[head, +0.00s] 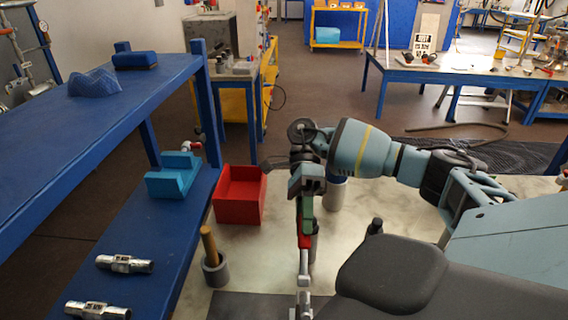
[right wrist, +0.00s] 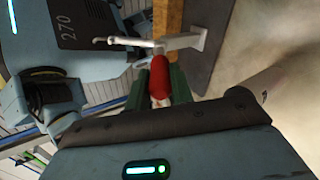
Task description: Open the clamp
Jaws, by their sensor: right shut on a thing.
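My right gripper (head: 305,228) points down over the pale table, in the middle of the head view. Its green fingers are shut on a red handle (right wrist: 160,77), which also shows in the head view (head: 304,241). A grey metal bar (head: 303,263) runs down from the red handle towards the bottom edge. In the right wrist view, metal arms (right wrist: 185,43) spread beyond the red handle. This looks like the clamp, with its lower part cut off in the head view; I cannot tell how far open it is. My left gripper is out of view.
A red bin (head: 240,195) and a grey cup (head: 216,271) with a wooden handle stand left of the gripper. A blue shelf (head: 165,225) on the left holds two metal fittings (head: 125,264) and a light-blue block (head: 173,182).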

